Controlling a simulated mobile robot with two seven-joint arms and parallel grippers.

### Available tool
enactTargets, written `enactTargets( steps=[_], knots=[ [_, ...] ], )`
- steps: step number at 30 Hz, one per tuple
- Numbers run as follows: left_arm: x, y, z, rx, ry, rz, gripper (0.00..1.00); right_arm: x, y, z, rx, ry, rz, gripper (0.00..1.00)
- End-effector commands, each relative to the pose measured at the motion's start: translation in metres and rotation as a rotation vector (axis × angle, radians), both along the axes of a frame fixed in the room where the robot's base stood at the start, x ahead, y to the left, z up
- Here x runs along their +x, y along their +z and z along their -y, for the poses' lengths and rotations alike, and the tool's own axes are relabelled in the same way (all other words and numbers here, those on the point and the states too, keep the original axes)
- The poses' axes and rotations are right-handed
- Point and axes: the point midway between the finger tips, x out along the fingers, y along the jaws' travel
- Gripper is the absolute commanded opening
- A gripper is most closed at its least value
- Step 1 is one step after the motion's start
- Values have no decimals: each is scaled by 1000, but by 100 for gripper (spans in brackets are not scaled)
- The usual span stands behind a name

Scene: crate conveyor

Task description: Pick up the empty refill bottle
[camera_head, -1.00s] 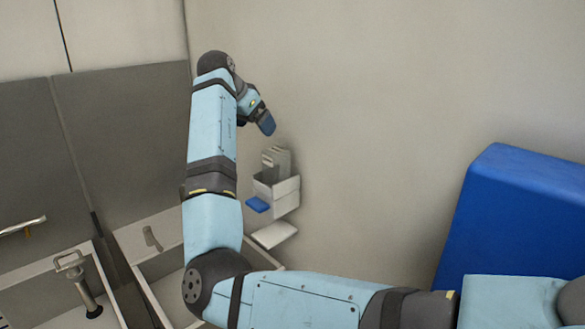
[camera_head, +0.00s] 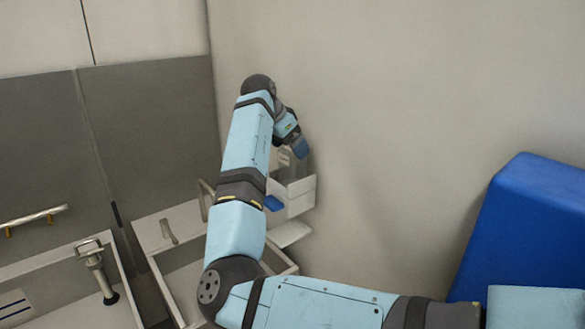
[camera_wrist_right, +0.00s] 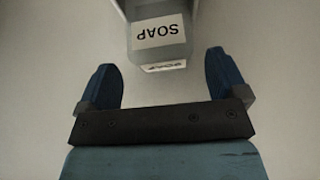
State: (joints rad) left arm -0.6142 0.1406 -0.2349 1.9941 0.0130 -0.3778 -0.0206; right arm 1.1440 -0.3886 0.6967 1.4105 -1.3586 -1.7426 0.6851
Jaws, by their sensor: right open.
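The refill bottle (camera_wrist_right: 160,52), pale grey with a white label reading SOAP, shows upside down at the top of the right wrist view. In the head view the bottle (camera_head: 294,172) stands in a white wall holder (camera_head: 299,196), partly hidden behind my right gripper (camera_head: 301,148). In the wrist view my right gripper (camera_wrist_right: 161,72) is open, its two blue fingers on either side of the line to the bottle. The bottle's lower end reaches toward the gap, and I see no grip on it. Whether it is empty I cannot tell. My left gripper is not in view.
Sinks with a tap (camera_head: 98,272) are at lower left, and a metal rail (camera_head: 35,217) is on the grey panel. A large blue block (camera_head: 535,220) stands at right.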

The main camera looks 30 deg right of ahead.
Motion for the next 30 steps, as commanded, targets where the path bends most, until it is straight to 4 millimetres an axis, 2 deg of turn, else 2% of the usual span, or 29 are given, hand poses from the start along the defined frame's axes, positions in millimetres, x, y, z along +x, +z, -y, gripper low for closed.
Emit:
enactTargets(
  steps=[4,9,17,24,30],
  knots=[
    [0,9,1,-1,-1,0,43,4,-17,13,1,-2,-4,92],
    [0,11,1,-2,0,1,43,5,-35,22,1,0,-1,92],
    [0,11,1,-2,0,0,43,5,-38,24,1,0,0,92],
    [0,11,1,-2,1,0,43,5,-38,23,1,0,0,39],
    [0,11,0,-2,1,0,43,5,-38,23,1,0,-1,38]
  ],
)
